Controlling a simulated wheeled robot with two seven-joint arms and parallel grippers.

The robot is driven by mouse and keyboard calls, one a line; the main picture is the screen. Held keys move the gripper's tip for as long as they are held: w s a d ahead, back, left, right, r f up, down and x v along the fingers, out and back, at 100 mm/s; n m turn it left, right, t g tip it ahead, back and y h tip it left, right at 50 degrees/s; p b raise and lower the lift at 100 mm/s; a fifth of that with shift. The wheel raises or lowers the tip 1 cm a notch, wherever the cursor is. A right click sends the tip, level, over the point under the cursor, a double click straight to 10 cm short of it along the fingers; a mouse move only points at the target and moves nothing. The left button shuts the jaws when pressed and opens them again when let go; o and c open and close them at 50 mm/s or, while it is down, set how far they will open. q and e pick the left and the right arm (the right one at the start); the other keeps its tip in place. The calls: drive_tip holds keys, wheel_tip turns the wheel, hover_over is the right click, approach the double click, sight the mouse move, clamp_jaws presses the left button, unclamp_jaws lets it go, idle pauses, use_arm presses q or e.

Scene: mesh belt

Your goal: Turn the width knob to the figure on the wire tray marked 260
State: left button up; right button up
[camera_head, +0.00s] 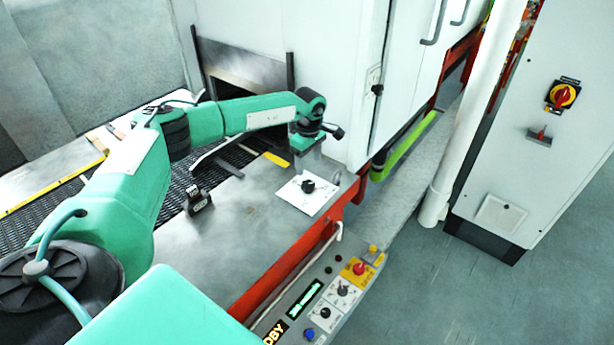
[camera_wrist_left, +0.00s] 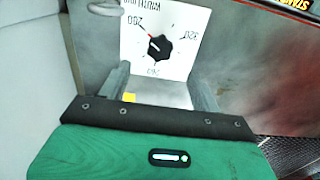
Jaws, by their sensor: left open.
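The width knob (camera_head: 308,186) is a black dial on a white plate (camera_head: 293,198) at the steel table's far right corner. In the left wrist view, the knob (camera_wrist_left: 160,48) has a red pointer mark towards the figure at its upper left. My left gripper (camera_head: 312,165) is above and just behind the knob. Its fingers (camera_wrist_left: 160,88) are open and apart, with the knob beyond their tips. A small black object with a pale label (camera_head: 198,200) lies by the mesh belt; its marking is unreadable.
The dark mesh belt (camera_head: 176,188) runs into a machine opening (camera_head: 243,75). A control panel (camera_head: 318,312) with several buttons and dials is along the front edge. A white pipe (camera_head: 475,110) and a cabinet (camera_head: 555,150) stand at the right. The steel table (camera_head: 235,240) is mostly bare.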

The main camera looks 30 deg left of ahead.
sight(308, 184)
use_arm(q)
drive_tip(key=f, duration=0.2)
drive_tip(key=f+p, duration=0.1)
drive_tip(key=f, duration=0.1)
drive_tip(key=f+p, duration=0.1)
drive_tip(key=f, duration=0.1)
drive_tip(key=shift+a+f, duration=0.25)
drive_tip(key=shift+f, duration=0.5)
drive_tip(key=shift+f+p, duration=0.3)
drive_tip(key=shift+f, duration=0.3)
drive_tip(key=c, duration=1)
use_arm(e)
drive_tip(key=r, duration=0.1)
drive_tip(key=a+r, duration=0.1)
drive_tip(key=r, duration=0.1)
drive_tip(key=shift+a+r, duration=0.1)
drive_tip(key=shift+a, duration=0.1)
